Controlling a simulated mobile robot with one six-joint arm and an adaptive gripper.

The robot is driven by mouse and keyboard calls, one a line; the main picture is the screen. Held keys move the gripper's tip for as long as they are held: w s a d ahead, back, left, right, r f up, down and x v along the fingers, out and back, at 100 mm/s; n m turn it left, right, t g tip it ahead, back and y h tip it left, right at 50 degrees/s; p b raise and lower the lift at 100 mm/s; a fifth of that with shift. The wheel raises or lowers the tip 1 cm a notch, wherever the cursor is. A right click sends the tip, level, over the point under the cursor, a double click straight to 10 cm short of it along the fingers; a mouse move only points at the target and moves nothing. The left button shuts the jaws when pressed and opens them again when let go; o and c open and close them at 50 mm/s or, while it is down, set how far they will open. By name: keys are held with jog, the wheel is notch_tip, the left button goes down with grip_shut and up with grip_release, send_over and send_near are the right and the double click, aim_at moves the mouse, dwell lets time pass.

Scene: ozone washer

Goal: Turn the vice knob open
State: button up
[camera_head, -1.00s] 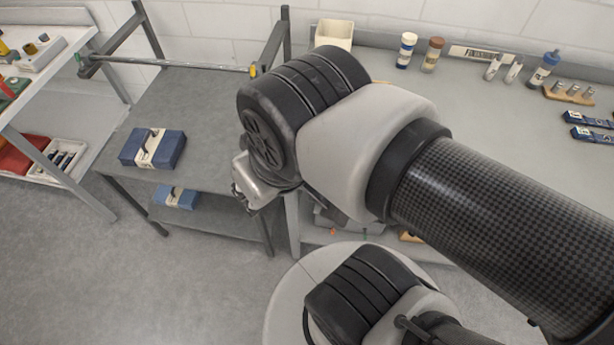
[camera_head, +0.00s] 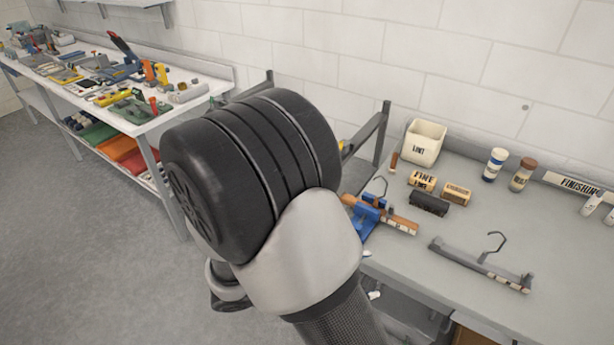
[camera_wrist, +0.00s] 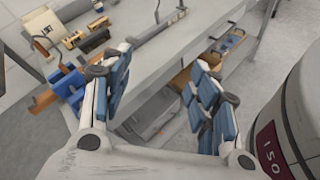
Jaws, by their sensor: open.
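A blue vice-like tool (camera_head: 366,220) with an orange-brown wooden bar sits at the left end of the grey workbench, partly hidden by my arm. In the wrist view the blue tool (camera_wrist: 68,84) is at the left, beyond my left finger. I cannot make out its knob clearly. My gripper (camera_wrist: 160,62) is open and empty in the wrist view, its blue-padded fingers spread wide before the bench edge. It is apart from the tool. In the head view my wrist hides most of the gripper.
A lower shelf (camera_wrist: 217,55) holds objects. A cluttered white table (camera_head: 125,115) stands at the left. Floor at the left is open.

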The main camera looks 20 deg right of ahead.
jog(key=w+a+f+n+t, duration=0.3)
jog(key=w+f+n+t, duration=0.1)
jog(key=f+n+t, duration=0.25)
jog(key=w+a+f+n+t, duration=0.3)
jog(key=f+n+t, duration=0.2)
jog(key=f+n, duration=0.15)
jog(key=b+x, duration=0.3)
jog(key=x, duration=1.3)
jog(key=shift+w+d+f, duration=0.15)
jog(key=shift+w+d, duration=0.1)
jog(key=shift+w, duration=0.1)
jog(key=c, duration=1.1)
jog(key=shift+o, duration=0.2)
jog(key=shift+a+n+p, duration=0.1)
jog(key=shift+n+p, duration=0.9)
jog(key=shift+n, duration=1.8)
jog(key=shift+f, duration=0.1)
